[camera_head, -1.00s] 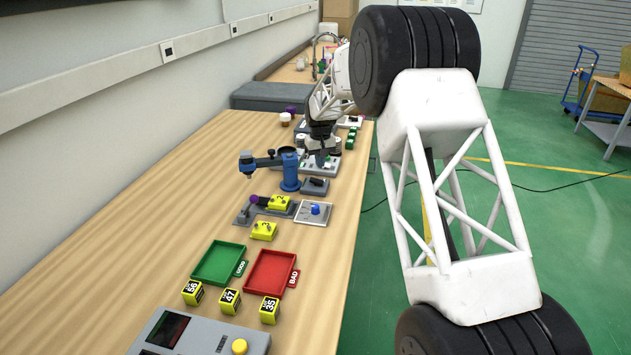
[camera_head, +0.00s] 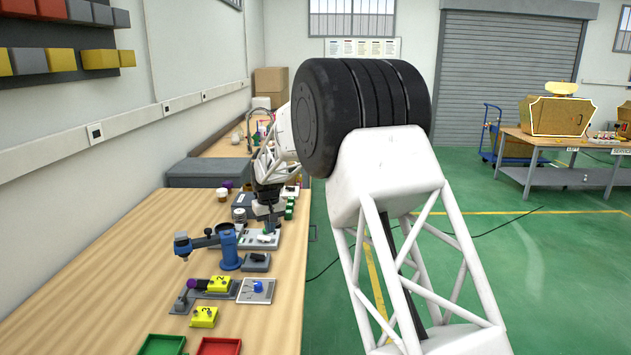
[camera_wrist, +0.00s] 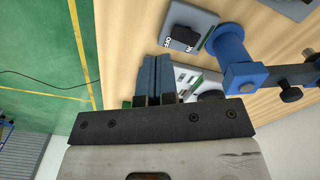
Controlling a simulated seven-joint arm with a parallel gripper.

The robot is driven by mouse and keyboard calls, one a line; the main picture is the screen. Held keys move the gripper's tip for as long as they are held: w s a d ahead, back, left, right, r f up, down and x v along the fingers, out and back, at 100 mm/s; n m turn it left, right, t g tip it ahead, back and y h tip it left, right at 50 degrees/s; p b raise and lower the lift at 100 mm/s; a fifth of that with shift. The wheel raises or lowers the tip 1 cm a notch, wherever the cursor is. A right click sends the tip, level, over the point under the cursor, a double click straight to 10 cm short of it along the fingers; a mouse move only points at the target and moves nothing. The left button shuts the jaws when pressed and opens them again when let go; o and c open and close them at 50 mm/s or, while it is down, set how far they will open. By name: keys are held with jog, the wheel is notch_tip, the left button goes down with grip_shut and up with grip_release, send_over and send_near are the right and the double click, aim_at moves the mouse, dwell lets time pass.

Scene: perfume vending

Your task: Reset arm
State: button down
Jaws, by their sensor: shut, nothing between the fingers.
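My gripper (camera_head: 268,217) is at the far part of the wooden table in the head view, above a grey-white device (camera_head: 260,241). My arm's white lattice link and black joints fill the middle and right of that view. In the wrist view my gripper (camera_wrist: 157,68) points over the table, its two fingers together with nothing between them. The device (camera_wrist: 203,80) shows partly behind the fingers. I cannot tell the height of the fingertips over it.
A blue stand with an arm (camera_head: 228,247) and a small black-switch box (camera_head: 256,262) are close by. Yellow blocks (camera_head: 205,317), a green tray (camera_head: 162,345) and a red tray (camera_head: 219,347) lie nearer. Green floor (camera_head: 540,270) is open to the right.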

jog(key=s+d+r+m, duration=0.1)
jog(key=s+d+r, duration=0.5)
jog(key=s+d, duration=0.25)
jog(key=s+d+r+m+t, duration=0.1)
jog(key=s+d+r, duration=0.4)
jog(key=s+d, duration=0.3)
jog(key=s+d+r+m, duration=0.1)
jog(key=s+d+r, duration=0.5)
jog(key=s, duration=0.4)
jog(key=s+d+f+m, duration=0.1)
jog(key=s+d, duration=0.3)
jog(key=s, duration=0.7)
jog(key=s+d+f+m+t, duration=0.1)
jog(key=s+d, duration=0.3)
jog(key=s, duration=0.7)
jog(key=s+d+f, duration=0.3)
jog(key=s+d, duration=0.1)
jog(key=s, duration=0.8)
jog(key=shift+d+m, duration=0.2)
jog(key=shift+m, duration=0.2)
